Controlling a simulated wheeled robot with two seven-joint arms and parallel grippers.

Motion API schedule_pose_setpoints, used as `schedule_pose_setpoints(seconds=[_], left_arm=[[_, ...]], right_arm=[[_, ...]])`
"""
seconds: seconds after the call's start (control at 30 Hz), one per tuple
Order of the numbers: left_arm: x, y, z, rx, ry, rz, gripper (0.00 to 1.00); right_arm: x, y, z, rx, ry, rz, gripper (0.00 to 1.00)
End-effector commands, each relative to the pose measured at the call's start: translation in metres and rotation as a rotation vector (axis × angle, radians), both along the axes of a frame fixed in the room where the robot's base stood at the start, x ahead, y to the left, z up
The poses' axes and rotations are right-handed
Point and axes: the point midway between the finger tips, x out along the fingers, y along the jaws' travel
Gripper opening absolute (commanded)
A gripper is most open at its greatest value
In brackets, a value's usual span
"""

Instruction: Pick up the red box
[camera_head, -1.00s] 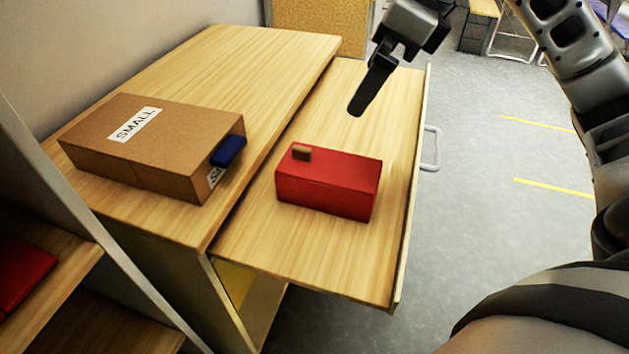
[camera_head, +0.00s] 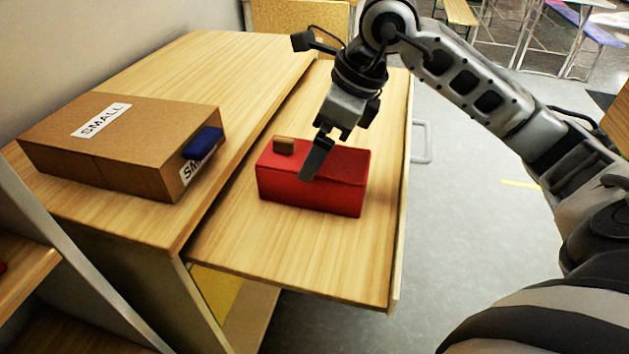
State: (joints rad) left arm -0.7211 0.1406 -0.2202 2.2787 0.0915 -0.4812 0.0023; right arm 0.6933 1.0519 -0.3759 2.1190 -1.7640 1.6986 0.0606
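The red box (camera_head: 335,192) sits on the pulled-out wooden board of the desk, with a small brown block (camera_head: 284,146) on its top near the left end. My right gripper (camera_head: 315,163) reaches in from the right, pointing down over the middle of the box. Its dark fingers overlap the box's top in the picture; I cannot tell whether they touch it. They appear as one dark shape, so the gap between them does not show. My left gripper is not in view.
A brown cardboard box (camera_head: 120,145) labelled SMALL, with a blue item (camera_head: 203,143) at its right end, lies on the wooden desk (camera_head: 215,62). The pull-out board (camera_head: 290,255) is clear in front of the red box. A grey handle (camera_head: 423,142) juts out at its right edge.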

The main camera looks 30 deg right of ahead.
Motion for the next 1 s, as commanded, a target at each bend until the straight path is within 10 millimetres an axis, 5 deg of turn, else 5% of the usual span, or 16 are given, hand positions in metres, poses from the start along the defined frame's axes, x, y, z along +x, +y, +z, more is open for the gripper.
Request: schedule_pose_setpoints(seconds=[0.4,0.7,0.9,1.0], left_arm=[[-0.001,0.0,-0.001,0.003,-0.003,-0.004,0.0],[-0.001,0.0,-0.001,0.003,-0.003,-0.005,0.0],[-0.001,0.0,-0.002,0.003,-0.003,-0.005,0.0],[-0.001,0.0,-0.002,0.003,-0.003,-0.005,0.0]], right_arm=[[0.012,0.01,-0.046,0.001,0.003,0.001,1.0],[0.015,0.011,-0.052,0.0,0.0,0.0,1.0],[0.015,0.011,-0.052,0.0,0.0,0.0,0.53],[0.015,0.011,-0.051,0.0,-0.001,0.0,0.53]])
